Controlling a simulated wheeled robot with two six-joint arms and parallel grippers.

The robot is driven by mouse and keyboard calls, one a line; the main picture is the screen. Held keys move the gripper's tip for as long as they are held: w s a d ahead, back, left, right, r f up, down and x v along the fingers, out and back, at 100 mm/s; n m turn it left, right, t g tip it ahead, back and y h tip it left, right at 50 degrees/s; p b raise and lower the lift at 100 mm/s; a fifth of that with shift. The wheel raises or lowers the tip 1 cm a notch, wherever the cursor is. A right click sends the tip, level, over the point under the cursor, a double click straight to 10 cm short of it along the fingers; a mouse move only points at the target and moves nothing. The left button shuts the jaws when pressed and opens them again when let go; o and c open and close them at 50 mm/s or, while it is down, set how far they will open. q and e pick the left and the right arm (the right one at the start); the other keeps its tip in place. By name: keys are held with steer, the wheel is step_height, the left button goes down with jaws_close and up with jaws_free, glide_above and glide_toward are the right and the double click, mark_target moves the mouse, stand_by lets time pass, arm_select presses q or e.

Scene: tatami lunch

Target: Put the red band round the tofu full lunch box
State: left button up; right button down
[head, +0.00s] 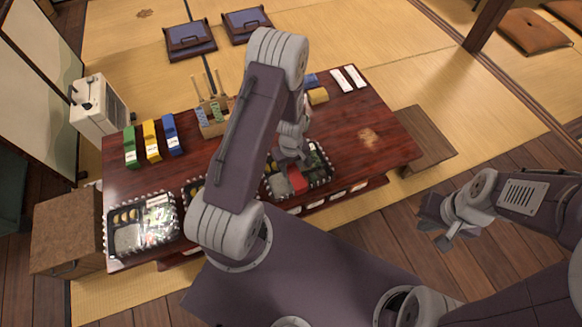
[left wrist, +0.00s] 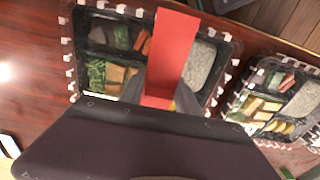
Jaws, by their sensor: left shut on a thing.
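A red band (left wrist: 172,55) is held in my left gripper, and it also shows in the head view (head: 298,181). My left gripper (head: 291,163) is shut on it, over the right-hand black lunch box (head: 322,166). In the left wrist view this box (left wrist: 236,50) holds grey rice, green leaves, tan blocks and orange-red pieces. The band hangs across its middle and hides part of the food. I cannot tell whether the band touches the box. My right gripper (head: 446,226) is open and empty, off the table at the right.
Another lunch box (left wrist: 262,105) sits beside it, mostly behind my left arm in the head view. A third box (head: 141,226) is at the table's left front. Green (head: 130,149), yellow (head: 151,141) and blue bands (head: 173,135) lie behind it.

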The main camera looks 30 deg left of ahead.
arm_select(q)
steer(key=shift+s+d+f+b, duration=0.1)
steer(key=shift+s+f+b, duration=0.15)
steer(key=shift+f, duration=0.2)
steer(key=shift+s+f+b, duration=0.15)
steer(key=shift+f+b, duration=0.05)
steer(key=shift+f, duration=0.2)
steer(key=o, duration=1.2)
steer(key=shift+c, duration=1.2)
steer(key=shift+r+p, duration=0.3)
steer(key=shift+p, duration=0.05)
steer(key=shift+o, duration=0.4)
steer(key=shift+w+r+p, duration=0.4)
steer(key=shift+r+p, duration=0.3)
steer(key=shift+p, duration=0.3)
steer(key=shift+o, duration=0.8)
steer(key=shift+w+d+r+p, duration=0.1)
steer(key=shift+r+p, duration=0.15)
steer(key=shift+p, duration=0.1)
steer(key=r+p, duration=0.5)
steer(key=shift+a+r, duration=0.2)
steer(key=shift+r, duration=0.05)
